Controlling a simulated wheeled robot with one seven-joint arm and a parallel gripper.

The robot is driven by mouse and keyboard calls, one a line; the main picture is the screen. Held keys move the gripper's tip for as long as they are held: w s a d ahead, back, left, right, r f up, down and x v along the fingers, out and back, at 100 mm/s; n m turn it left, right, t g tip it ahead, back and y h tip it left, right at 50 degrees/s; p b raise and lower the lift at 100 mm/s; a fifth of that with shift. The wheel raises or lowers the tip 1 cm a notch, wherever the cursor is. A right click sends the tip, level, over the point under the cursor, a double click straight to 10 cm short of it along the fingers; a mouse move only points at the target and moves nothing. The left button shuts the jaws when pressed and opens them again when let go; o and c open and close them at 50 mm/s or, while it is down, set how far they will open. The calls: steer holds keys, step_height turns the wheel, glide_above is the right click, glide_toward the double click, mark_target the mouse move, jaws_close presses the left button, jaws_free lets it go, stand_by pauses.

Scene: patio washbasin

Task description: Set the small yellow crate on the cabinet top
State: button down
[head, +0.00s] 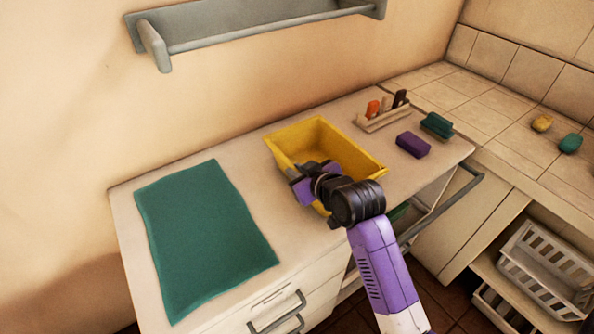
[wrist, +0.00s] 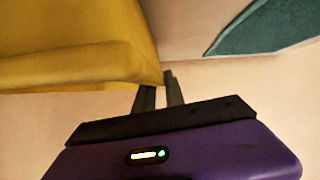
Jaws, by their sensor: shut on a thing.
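The small yellow crate (head: 352,150) is upright and looks empty, over the middle of the cabinet top (head: 262,216). I cannot tell whether its base touches the top or is slightly above it. My gripper (head: 308,180) is shut on the crate's near left side, and it hides part of that wall. In the wrist view the crate (wrist: 80,52) fills the upper left, with its edge at the fingers of my gripper (wrist: 160,90).
A green mat (head: 205,235) lies left of the crate. To the right are a purple block (head: 413,145), a dark green block (head: 437,125) and a small holder (head: 384,120) with several items. A wall rail (head: 260,36) hangs above. A white basket (head: 548,265) sits low right.

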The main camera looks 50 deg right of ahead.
steer(key=c, duration=1.4)
jaws_free()
steer(key=shift+r, duration=0.1)
steer(key=v, duration=1.2)
steer(key=s+a+f+t+y, duration=0.2)
steer(key=s+a+f, duration=0.4)
steer(key=s+a, duration=0.4)
steer(key=s+a+r+n+t+y, duration=0.1)
steer(key=s+a+r+n+y, duration=0.1)
steer(key=s+a, duration=0.6)
steer(key=v, duration=0.3)
steer(key=shift+s+a, duration=0.35)
steer(key=shift+s, duration=0.05)
steer(key=shift+f, duration=0.1)
